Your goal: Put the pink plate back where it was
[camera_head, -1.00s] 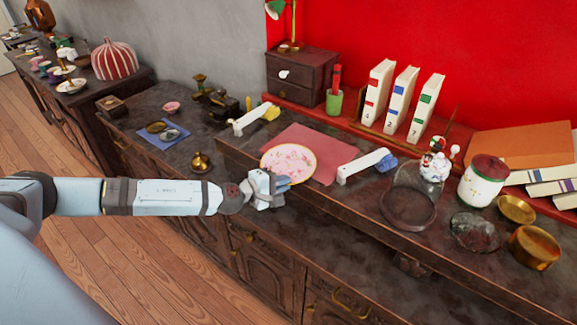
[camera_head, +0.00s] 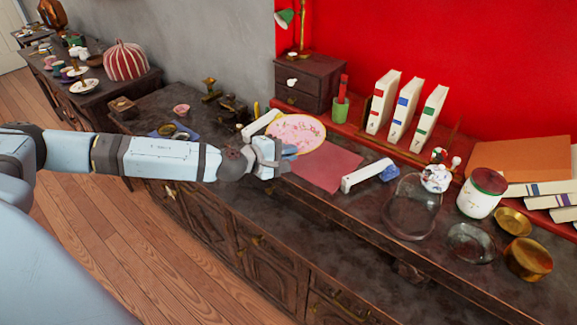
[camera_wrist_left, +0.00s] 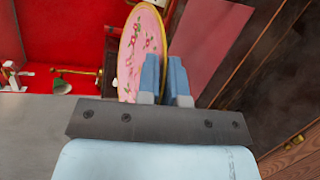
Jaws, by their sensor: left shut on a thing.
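The pink plate (camera_head: 297,132) has a gold rim and red flower marks. My left gripper (camera_head: 290,152) is shut on its near edge. In the head view the plate overlaps the far left corner of a dark pink mat (camera_head: 328,170); I cannot tell how far above the cabinet top it is. In the left wrist view the plate (camera_wrist_left: 143,42) stands steeply beside the blue fingertips (camera_wrist_left: 165,68), and part of it is hidden behind them. My right gripper is not in view.
A white piece with a yellow end (camera_head: 258,124) is close to the plate's left side. A similar blue-ended piece (camera_head: 368,175) lies right of the mat. A glass vessel (camera_head: 412,210) and white jar (camera_head: 480,195) stand further right. A dark drawer box (camera_head: 310,85) is behind.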

